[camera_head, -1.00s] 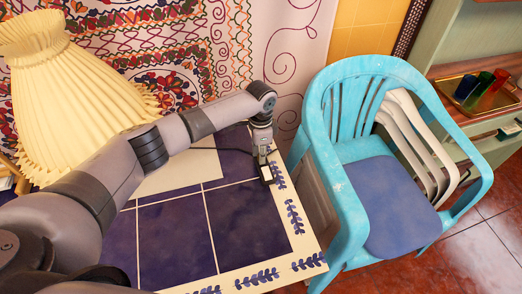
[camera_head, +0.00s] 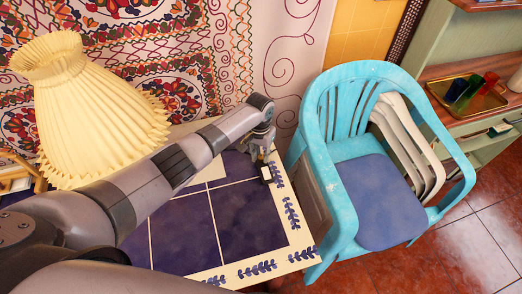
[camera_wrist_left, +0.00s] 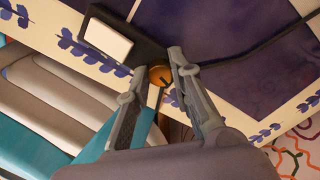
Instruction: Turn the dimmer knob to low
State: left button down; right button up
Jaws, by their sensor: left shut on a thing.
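The dimmer (camera_wrist_left: 125,33) is a dark box with a white rocker plate (camera_wrist_left: 107,38) and a round brass knob (camera_wrist_left: 161,76) at one end. It lies at the right edge of the tiled table, and it shows small in the head view (camera_head: 267,174). My left gripper (camera_wrist_left: 158,73) has its two fingertips on either side of the knob, shut on it. A dark line runs from the knob's lower part in the wrist view; I cannot read the setting. In the head view my left gripper (camera_head: 262,156) reaches down at the dimmer. My right gripper is not in view.
A dark cord (camera_wrist_left: 252,48) runs from the dimmer across the table (camera_head: 245,215). A pleated cream lamp (camera_head: 95,115) stands at the left. A turquoise chair (camera_head: 335,200) with a blue seat is close to the table's right edge. A shelf with a tray (camera_head: 470,97) is farther right.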

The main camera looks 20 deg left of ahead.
aim_at(260, 157)
pick_arm(q)
jog(key=shift+w+r+n+p, duration=0.15)
jog(key=shift+n+p, duration=0.4)
jog(key=shift+n, duration=0.65)
jog(key=c, duration=1.7)
grip_release()
jog(key=r, duration=1.2)
jog(key=shift+a, duration=0.2)
jog(key=shift+f, duration=0.15)
